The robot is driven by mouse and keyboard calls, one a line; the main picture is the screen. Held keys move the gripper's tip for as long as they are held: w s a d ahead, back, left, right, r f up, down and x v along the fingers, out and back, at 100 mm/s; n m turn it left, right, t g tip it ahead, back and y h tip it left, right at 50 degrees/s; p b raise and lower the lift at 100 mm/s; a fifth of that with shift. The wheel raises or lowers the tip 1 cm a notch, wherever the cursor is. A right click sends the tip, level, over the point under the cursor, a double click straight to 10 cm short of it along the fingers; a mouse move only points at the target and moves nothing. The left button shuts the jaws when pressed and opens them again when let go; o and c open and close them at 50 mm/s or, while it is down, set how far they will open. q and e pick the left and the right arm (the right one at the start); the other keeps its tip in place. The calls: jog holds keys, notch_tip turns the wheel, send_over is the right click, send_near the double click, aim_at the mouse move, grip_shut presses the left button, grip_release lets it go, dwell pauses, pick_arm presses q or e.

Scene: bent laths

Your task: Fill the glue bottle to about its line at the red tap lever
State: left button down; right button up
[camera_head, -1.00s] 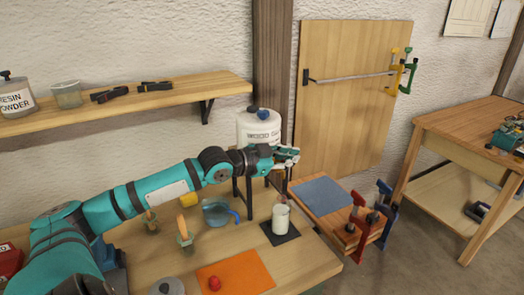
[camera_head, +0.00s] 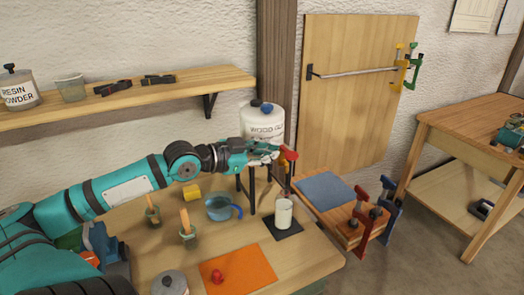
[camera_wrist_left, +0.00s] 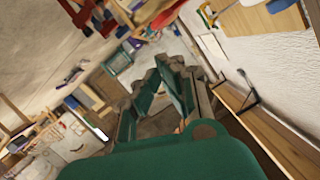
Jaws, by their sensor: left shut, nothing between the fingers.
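The whitish glue bottle (camera_head: 284,212) stands upright on a dark mat (camera_head: 286,234) below the tap. Its line and fill level are too small to tell. My right gripper is not in view.
A blue-handled cup (camera_head: 218,208), brushes in small holders (camera_head: 188,232), a yellow block (camera_head: 192,191) and an orange mat (camera_head: 240,272) with a red object share the bench. Red and blue clamps (camera_head: 361,215) stand at the right. A shelf (camera_head: 130,98) runs above.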

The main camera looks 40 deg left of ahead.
pick_arm(q)
jog(key=shift+v, duration=1.05)
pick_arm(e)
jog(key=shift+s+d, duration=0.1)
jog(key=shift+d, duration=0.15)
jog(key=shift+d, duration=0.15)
